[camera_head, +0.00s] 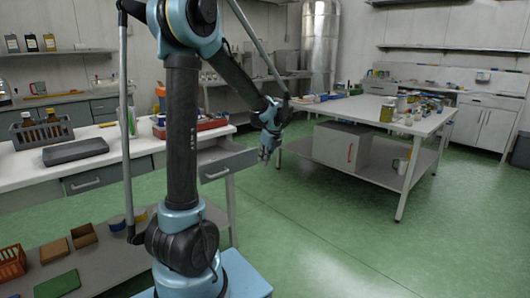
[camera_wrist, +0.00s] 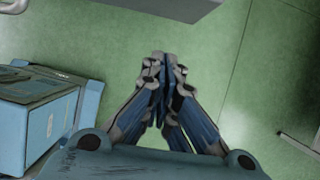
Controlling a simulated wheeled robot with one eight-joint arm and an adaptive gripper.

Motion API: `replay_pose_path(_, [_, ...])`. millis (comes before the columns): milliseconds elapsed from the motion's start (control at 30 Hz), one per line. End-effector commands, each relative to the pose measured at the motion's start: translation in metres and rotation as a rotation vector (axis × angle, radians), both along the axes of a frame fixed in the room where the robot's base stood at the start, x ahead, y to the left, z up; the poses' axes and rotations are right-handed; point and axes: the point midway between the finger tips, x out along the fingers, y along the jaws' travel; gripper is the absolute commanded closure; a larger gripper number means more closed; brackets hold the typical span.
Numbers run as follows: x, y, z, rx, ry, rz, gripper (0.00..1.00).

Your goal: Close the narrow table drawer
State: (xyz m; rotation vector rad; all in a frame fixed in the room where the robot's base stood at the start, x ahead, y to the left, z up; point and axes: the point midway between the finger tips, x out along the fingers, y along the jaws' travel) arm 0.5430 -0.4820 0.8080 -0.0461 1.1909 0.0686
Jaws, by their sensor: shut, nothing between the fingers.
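The narrow table drawer (camera_head: 238,162) is grey and stands pulled out from the right part of the long white-topped table (camera_head: 140,139) on the left. Its pale bar handle (camera_head: 217,174) is on the front panel. My gripper (camera_head: 266,154) is just right of the drawer front in the picture, fingers pointing down, apart from the handle. In the wrist view my gripper (camera_wrist: 160,62) is shut with its fingertips together and nothing between them. A grey edge (camera_wrist: 175,8) at the top of that view looks like part of the drawer.
A second drawer (camera_head: 95,179) in the same table looks shut. A tray (camera_head: 75,151) and a bottle rack (camera_head: 42,133) stand on the tabletop. A white table (camera_head: 375,118) with a grey cabinet (camera_head: 340,146) beneath stands to the right. Green floor between the tables is clear.

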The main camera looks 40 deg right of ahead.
Motion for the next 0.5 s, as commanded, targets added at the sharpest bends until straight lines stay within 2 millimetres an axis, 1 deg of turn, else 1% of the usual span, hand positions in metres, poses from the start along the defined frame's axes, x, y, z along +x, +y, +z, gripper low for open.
replay_pose_path(33, [0.004, 0.000, -0.008, 0.000, 0.000, 0.001, 1.00])
replay_pose_path(100, [0.015, 0.002, -0.007, -0.001, 0.000, 0.004, 1.00])
replay_pose_path(233, [0.030, 0.003, -0.007, -0.001, 0.000, 0.002, 1.00])
replay_pose_path(400, [0.041, 0.004, -0.006, 0.000, 0.000, 0.001, 1.00])
replay_pose_path(500, [0.043, 0.004, -0.006, 0.000, 0.000, 0.001, 1.00])
